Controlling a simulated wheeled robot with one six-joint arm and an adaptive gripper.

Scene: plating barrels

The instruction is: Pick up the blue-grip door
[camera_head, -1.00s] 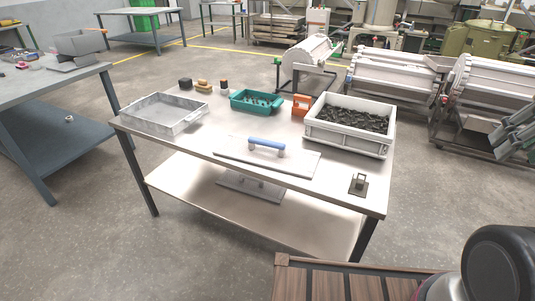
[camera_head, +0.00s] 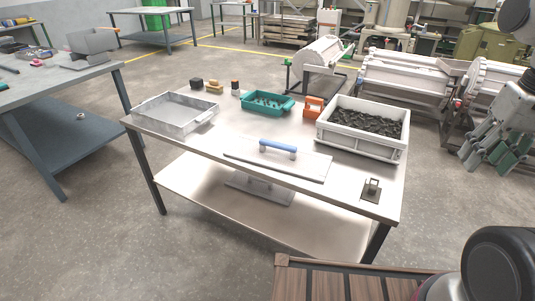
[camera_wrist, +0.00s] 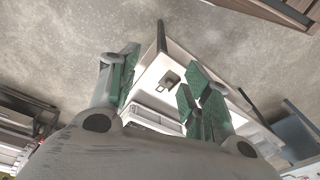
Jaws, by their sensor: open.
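The blue-grip door (camera_head: 310,167) is a flat, pale grey panel lying on the worktable, with a blue bar handle (camera_head: 278,147) standing up from its middle. My gripper (camera_head: 490,155) hangs in the air at the right of the head view, well apart from the door and to the right of the table. Its green-padded fingers are spread and empty. In the wrist view my gripper (camera_wrist: 160,85) shows the open fingers with part of the table between and beyond them. I cannot make out the door there.
A white crate of dark parts (camera_head: 365,125) stands right of the door. A small dark bracket (camera_head: 372,187) sits near the table's front right corner. A grey tray (camera_head: 175,115), teal bin (camera_head: 266,102) and orange item (camera_head: 314,107) stand behind. Another panel (camera_head: 260,188) lies on the lower shelf.

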